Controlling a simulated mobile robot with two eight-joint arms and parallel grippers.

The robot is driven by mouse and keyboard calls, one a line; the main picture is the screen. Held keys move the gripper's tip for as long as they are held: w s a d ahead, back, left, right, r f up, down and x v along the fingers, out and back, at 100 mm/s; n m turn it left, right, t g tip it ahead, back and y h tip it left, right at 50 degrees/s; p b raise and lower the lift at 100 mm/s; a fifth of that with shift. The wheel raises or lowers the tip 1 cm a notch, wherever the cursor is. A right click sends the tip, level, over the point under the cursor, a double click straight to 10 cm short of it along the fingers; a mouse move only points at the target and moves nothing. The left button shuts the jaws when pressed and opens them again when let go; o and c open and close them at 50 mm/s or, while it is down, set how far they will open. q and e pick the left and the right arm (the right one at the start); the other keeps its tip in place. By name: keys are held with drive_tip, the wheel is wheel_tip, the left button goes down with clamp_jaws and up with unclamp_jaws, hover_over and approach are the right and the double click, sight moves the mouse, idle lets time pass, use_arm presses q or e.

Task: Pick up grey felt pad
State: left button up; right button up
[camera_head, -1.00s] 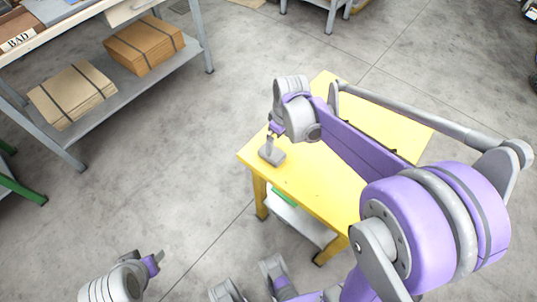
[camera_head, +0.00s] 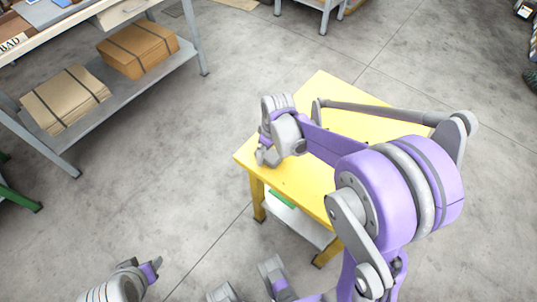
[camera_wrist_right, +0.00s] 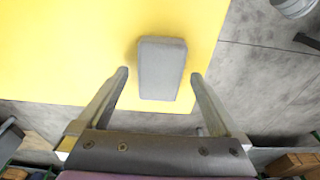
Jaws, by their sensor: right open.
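The grey felt pad (camera_wrist_right: 161,66) is a small rounded block lying on the yellow table (camera_wrist_right: 60,60), near its edge. In the right wrist view it shows between and partly beyond the fingertips of my right gripper (camera_wrist_right: 160,74). The fingers are apart, one on each side of the pad, with a gap on both sides. In the head view my right gripper (camera_head: 267,156) is low over the table's left corner, and I cannot tell the pad from it there. My left gripper (camera_head: 144,268) is at the bottom left, away from the table; its opening is unclear.
A grey shelf rack (camera_head: 150,88) with cardboard stacks (camera_head: 138,50) stands at the upper left. A green item (camera_head: 281,199) lies on the lower shelf under the yellow table. Open concrete floor (camera_head: 150,170) lies between rack and table.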

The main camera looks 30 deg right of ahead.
sight(269, 153)
drive_tip(key=shift+f, duration=0.25)
idle(0.3)
drive_tip(key=c, duration=1.5)
drive_tip(key=shift+r, duration=0.4)
drive_tip(key=shift+c, duration=0.2)
wheel_tip(269, 153, up, 10)
drive_tip(key=p, duration=0.1)
drive_tip(key=shift+p, duration=0.4)
drive_tip(key=shift+f, duration=0.1)
